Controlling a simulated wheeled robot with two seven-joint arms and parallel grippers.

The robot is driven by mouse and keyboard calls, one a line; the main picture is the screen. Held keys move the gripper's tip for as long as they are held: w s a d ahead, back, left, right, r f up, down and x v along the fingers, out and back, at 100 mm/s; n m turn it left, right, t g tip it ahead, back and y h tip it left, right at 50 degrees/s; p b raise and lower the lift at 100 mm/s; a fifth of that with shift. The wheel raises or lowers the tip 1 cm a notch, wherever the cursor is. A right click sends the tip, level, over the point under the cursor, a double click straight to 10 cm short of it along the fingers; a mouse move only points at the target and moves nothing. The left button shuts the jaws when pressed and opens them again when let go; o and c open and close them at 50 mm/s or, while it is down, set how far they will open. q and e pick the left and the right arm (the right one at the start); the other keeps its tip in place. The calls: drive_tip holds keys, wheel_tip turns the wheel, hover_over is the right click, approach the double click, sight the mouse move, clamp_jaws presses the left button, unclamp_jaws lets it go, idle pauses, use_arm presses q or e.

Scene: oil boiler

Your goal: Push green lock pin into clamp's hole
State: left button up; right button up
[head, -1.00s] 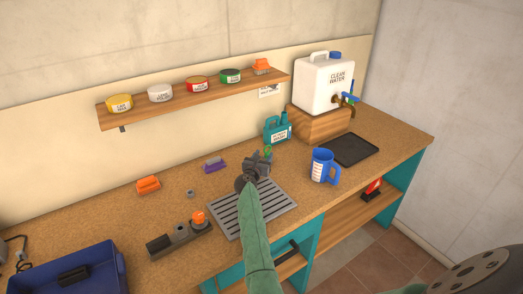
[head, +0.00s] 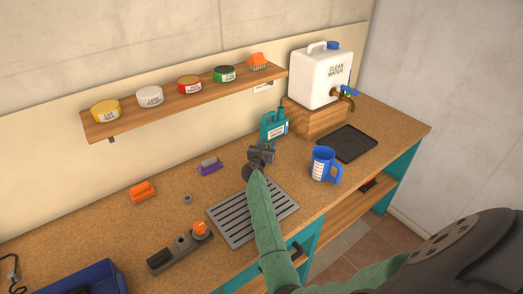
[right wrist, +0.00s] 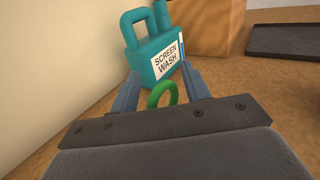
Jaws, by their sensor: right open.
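The green lock pin shows in the right wrist view as a green ring (right wrist: 162,94) between the two finger pads. My right gripper (right wrist: 161,80) is open around the ring, with a gap on each side. In the head view my right gripper (head: 262,152) is above the counter, behind the metal grate and left of the blue mug; the pin is hidden there. The pin's shaft is hidden in both views. I cannot make out the clamp or its hole. My left gripper is in neither view.
A teal screen wash jug (right wrist: 158,45) stands just beyond the fingers. The grate (head: 232,222), blue mug (head: 322,164), purple-grey block (head: 209,166) and dark rail with an orange knob (head: 168,258) are on the counter (head: 110,235). A wooden block (head: 312,120) carries the water tank.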

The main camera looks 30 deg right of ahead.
drive_tip(key=shift+s+r, duration=0.3)
drive_tip(key=shift+r, duration=0.05)
drive_tip(key=c, duration=0.3)
drive_tip(key=shift+w+f, duration=0.1)
drive_tip(key=shift+f, duration=0.05)
clamp_jaws()
